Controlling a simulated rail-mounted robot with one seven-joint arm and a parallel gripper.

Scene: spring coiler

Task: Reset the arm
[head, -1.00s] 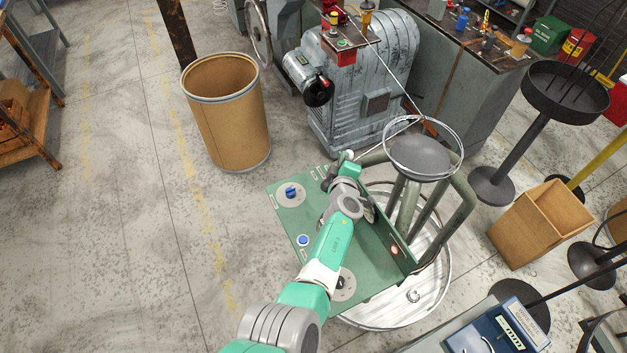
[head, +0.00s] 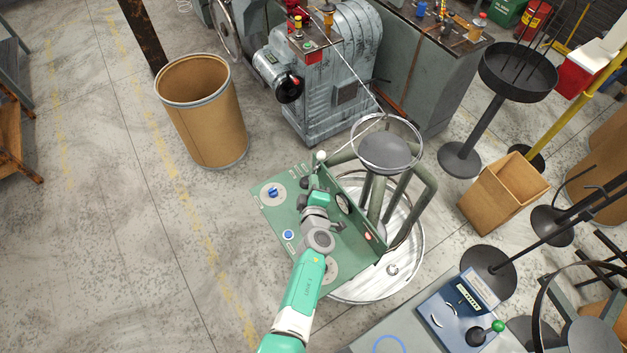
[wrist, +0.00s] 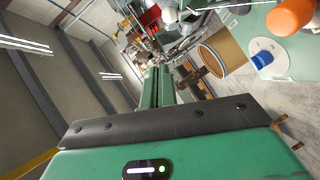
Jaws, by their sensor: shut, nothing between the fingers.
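My arm reaches up from the bottom of the head view over a green control panel (head: 268,208). The panel has a blue rotary knob (head: 272,191) and a blue push button (head: 288,235). My gripper is above the panel's right part in the head view, and its fingertips are hard to make out there. In the wrist view my gripper (wrist: 158,85) shows as close-set green fingers beyond a black bar; it is shut and empty. The blue knob also shows in the wrist view (wrist: 262,58), with a blurred orange ball beside it, close to the camera.
A wire reel stand (head: 385,152) rises just right of the panel, over a round metal base (head: 405,260). A brown drum (head: 205,115) stands at upper left, a grey machine (head: 335,80) behind. A blue control box (head: 455,312) is at lower right.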

